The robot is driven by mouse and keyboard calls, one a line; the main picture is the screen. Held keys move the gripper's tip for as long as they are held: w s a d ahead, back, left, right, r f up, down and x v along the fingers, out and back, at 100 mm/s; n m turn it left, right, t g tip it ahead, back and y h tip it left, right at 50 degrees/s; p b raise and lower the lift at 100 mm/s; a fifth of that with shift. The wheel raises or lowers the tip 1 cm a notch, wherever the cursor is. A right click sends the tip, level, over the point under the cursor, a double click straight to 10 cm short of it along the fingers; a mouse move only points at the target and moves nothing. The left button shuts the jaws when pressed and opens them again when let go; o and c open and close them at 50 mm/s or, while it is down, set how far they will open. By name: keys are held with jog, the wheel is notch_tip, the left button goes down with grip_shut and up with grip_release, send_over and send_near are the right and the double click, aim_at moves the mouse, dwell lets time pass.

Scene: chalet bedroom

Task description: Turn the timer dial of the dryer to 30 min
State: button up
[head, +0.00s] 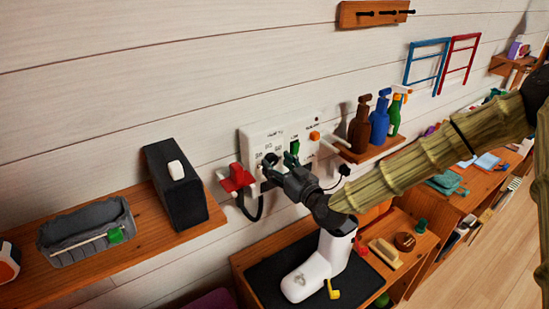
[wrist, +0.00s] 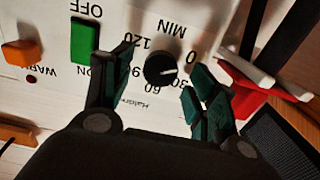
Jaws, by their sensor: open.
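The dryer (head: 257,133) is a white panel on the wall; its printed front fills much of the wrist view (wrist: 120,15), seen upside down. The round black timer dial (wrist: 161,68) has minute numbers around it, among them 0, 30, 60 and 120. A pale mark shows on the dial, but I cannot read its setting for certain. My gripper (wrist: 163,65) is open, with one finger on each side of the dial. Contact with the dial is not clear. In the head view my gripper (head: 284,176) is at the panel's lower part and hides most of the dial.
A green switch (wrist: 85,40) and an orange button (wrist: 18,53) are on the panel. A red item (head: 236,179) with a black hose hangs at its left. Bottles (head: 379,118) stand on a shelf at right. A white boot (head: 318,268) stands below my gripper.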

jog(key=shift+p+x, duration=0.3)
jog(key=shift+x, duration=0.75)
jog(key=c, duration=1)
jog(key=shift+c, duration=0.2)
jog(key=shift+f+m+b, duration=0.1)
jog(key=shift+m+b, duration=0.2)
jog(key=shift+b, duration=0.2)
jog(key=m+b, duration=0.1)
jog(key=b, duration=0.1)
jog(key=m+b, duration=0.2)
jog(key=b, duration=0.1)
jog(key=shift+f, duration=0.25)
jog(key=m+b, duration=0.5)
jog(key=shift+r+m, duration=0.15)
jog(key=shift+m, duration=0.15)
jog(key=shift+r+m+b, duration=0.15)
jog(key=shift+m+b, duration=1.15)
jog(key=shift+b, duration=0.1)
